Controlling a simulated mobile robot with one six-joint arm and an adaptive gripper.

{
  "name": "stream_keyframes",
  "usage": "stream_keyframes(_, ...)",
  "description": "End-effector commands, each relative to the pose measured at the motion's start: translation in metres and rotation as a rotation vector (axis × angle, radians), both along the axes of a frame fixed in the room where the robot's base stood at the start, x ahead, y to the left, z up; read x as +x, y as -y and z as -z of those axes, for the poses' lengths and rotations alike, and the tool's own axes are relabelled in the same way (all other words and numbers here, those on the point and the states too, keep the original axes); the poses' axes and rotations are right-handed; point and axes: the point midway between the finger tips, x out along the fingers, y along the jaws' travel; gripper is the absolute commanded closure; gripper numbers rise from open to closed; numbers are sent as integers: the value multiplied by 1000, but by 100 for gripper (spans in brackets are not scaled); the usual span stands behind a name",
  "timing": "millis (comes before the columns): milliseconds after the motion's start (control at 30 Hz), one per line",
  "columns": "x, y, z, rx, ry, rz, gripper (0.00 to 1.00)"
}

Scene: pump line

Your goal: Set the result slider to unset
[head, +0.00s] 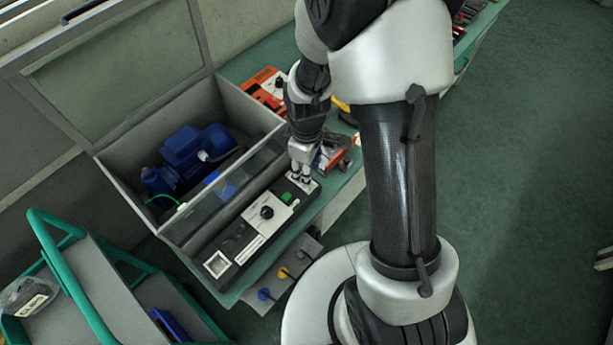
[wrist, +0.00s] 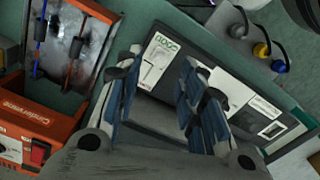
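The long dark control panel (head: 233,243) lies in front of the open grey case. A white plate with green lettering, apparently the result slider's scale, shows at its end in the wrist view (wrist: 158,62). The lettering is too small to read surely, and my fingers partly hide the plate; I cannot tell the slider's setting. My gripper (head: 300,177) is low over the panel's far right end. In the wrist view my gripper (wrist: 160,95) has its fingers apart, one on each side of the plate, with nothing visibly held. Contact with the panel cannot be told.
The case with a transparent front holds a blue pump (head: 190,150). A black knob (head: 267,212) and green button (head: 287,197) sit on the panel. Orange equipment (head: 263,88) lies behind my gripper. Coloured knobs (head: 283,272) stand at the front. A green-railed cart (head: 85,290) is left.

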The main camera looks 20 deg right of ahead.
Motion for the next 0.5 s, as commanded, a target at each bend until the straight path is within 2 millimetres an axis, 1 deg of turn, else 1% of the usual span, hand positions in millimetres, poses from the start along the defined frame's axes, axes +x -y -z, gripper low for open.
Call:
stream_keyframes(33, -1, 0, 12, 1, -4, 0, 64)
stream_keyframes(200, 0, 0, 29, 0, -1, 0, 64)
stream_keyframes(333, 0, 0, 34, 0, 1, 0, 64)
stream_keyframes(500, 0, 0, 34, 0, 1, 0, 64)
